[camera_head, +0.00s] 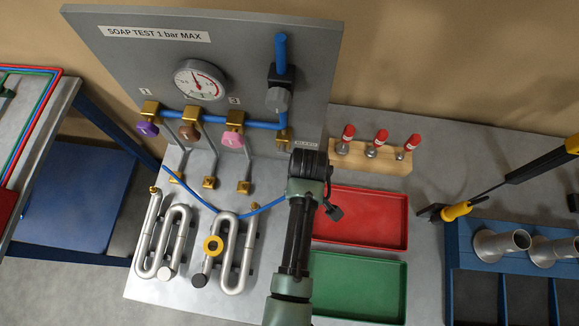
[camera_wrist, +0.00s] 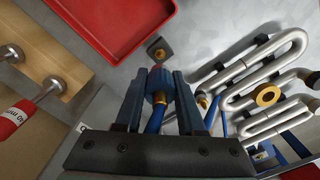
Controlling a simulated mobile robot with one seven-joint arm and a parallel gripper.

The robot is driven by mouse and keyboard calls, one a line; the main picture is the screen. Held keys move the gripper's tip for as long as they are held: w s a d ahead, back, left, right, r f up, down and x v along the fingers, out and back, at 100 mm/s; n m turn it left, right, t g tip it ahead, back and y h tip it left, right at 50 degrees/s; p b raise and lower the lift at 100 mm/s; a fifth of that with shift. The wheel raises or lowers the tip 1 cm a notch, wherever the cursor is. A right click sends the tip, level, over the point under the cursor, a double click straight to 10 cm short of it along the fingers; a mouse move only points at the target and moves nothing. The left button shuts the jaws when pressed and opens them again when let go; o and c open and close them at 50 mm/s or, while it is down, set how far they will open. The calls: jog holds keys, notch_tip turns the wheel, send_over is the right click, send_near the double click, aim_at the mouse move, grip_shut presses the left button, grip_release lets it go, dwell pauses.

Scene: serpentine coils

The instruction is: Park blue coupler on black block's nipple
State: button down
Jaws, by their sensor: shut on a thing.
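The blue coupler (camera_wrist: 159,80), with a brass collar, sits between the fingers of my gripper (camera_wrist: 160,76) in the wrist view. The gripper is shut on it, and a blue hose runs back from it. The black block (camera_wrist: 162,45) lies just beyond the fingertips on the grey surface, with a small brass nipple (camera_wrist: 159,54) facing the coupler. A narrow gap seems to show between them, but I cannot tell the depth.
The red tray (camera_head: 366,240) and green tray (camera_head: 358,312) lie right of my arm. A wooden rack (camera_head: 368,160) with red-capped pieces stands behind. Serpentine coils (camera_head: 236,253) lie left, with the blue hose (camera_head: 240,216) near them. The gauge panel (camera_head: 250,60) rises behind.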

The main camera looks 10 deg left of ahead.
jog(key=shift+f+b, duration=2.5)
jog(key=shift+f, duration=0.2)
jog(key=shift+f+b, duration=0.5)
jog(key=shift+f, duration=0.35)
jog(key=shift+s+f, duration=0.1)
jog(key=shift+f, duration=0.3)
jog(key=shift+c, duration=2.2)
grip_release()
notch_tip(320, 180, up, 13)
jog(key=shift+b, duration=0.95)
